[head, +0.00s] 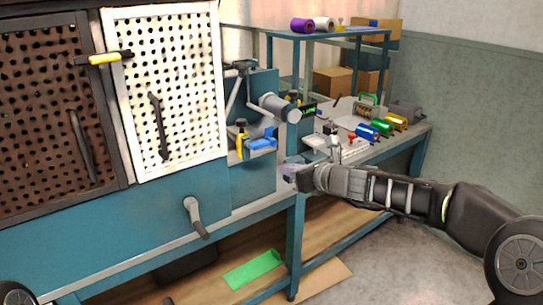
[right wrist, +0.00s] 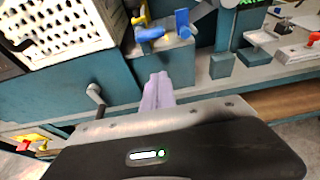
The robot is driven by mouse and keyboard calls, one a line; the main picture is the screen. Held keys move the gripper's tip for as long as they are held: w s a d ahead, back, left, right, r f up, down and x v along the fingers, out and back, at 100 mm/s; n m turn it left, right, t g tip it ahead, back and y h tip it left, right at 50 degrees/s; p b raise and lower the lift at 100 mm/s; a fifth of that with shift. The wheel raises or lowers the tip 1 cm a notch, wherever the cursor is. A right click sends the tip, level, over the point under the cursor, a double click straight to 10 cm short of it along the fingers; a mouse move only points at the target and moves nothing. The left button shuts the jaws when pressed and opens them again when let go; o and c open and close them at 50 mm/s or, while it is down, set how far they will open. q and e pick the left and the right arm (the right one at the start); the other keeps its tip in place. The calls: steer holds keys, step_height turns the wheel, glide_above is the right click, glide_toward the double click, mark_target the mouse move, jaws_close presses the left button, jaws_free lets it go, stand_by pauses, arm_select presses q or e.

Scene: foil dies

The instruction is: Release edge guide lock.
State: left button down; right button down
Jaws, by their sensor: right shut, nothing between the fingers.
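The teal machine (head: 240,187) carries a blue part (head: 262,143) and a yellow part (head: 241,139) on a small ledge. These also show in the right wrist view, blue (right wrist: 150,34) and yellow (right wrist: 139,20). I cannot tell for sure which one is the edge guide lock. My right gripper (head: 290,170) reaches in from the right, just below and right of that ledge, apart from the blue part. Its pale purple fingers (right wrist: 158,88) are shut together and empty. My left gripper is out of view.
A grey crank handle (head: 196,217) sticks out of the machine front. A white perforated door (head: 168,90) and a dark one (head: 55,110) stand left. The bench at right holds blue, green and gold rolls (head: 382,127). A green sheet (head: 253,268) lies below.

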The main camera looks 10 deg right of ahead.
mark_target(257, 144)
steer(key=w+a+p, duration=0.3)
steer(key=w+p, duration=0.1)
steer(key=w, duration=0.5)
steer(key=shift+a+r, duration=0.3)
